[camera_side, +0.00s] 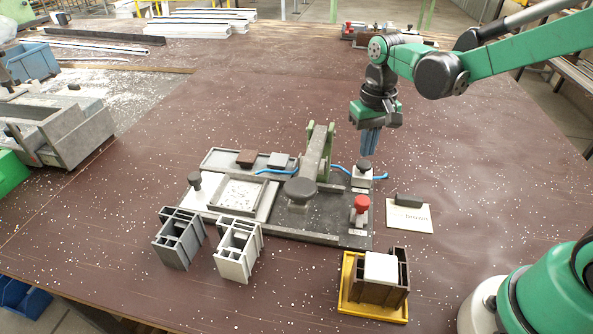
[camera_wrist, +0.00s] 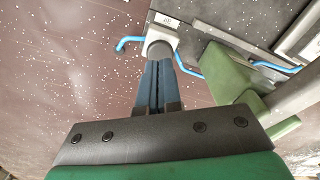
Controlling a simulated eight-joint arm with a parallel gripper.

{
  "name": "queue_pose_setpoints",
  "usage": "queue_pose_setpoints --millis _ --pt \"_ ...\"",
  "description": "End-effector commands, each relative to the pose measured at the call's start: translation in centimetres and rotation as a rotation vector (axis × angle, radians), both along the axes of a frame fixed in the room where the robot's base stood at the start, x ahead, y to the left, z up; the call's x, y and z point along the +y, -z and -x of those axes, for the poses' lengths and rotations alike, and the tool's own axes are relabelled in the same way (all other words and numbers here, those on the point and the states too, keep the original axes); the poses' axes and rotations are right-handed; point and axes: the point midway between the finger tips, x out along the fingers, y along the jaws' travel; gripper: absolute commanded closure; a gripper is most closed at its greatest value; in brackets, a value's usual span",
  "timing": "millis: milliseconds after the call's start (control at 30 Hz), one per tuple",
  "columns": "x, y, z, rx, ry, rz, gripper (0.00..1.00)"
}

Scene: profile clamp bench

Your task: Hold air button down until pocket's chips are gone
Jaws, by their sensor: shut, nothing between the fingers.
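The air button (camera_side: 364,167) is a dark round cap on a small pale box with blue hose at both sides, right of the clamp. It also shows in the wrist view as a grey round cap (camera_wrist: 160,48). My gripper (camera_side: 368,153) is shut and empty, fingers pointing down just above the button. In the wrist view the blue fingertips (camera_wrist: 157,62) overlap the cap's near edge; I cannot tell whether they touch it. The pocket (camera_side: 262,199) is a framed recess left of the clamp; its floor looks pale and speckled with chips.
A red knob (camera_side: 361,203) is in front of the button. A card (camera_side: 409,216) lies to the right. Grey (camera_side: 178,242) and white (camera_side: 236,254) profiles and a yellow tray (camera_side: 362,304) stand in front.

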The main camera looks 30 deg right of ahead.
Motion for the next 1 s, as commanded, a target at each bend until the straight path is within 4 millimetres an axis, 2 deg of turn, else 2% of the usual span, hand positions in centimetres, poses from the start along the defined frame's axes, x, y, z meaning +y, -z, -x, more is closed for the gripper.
queue_pose_setpoints --millis 433,1000 --pt "0.0 0.1 0.0 0.0 0.0 0.0 1.0" --pt "0.0 1.9 0.0 0.0 0.0 0.0 1.0"
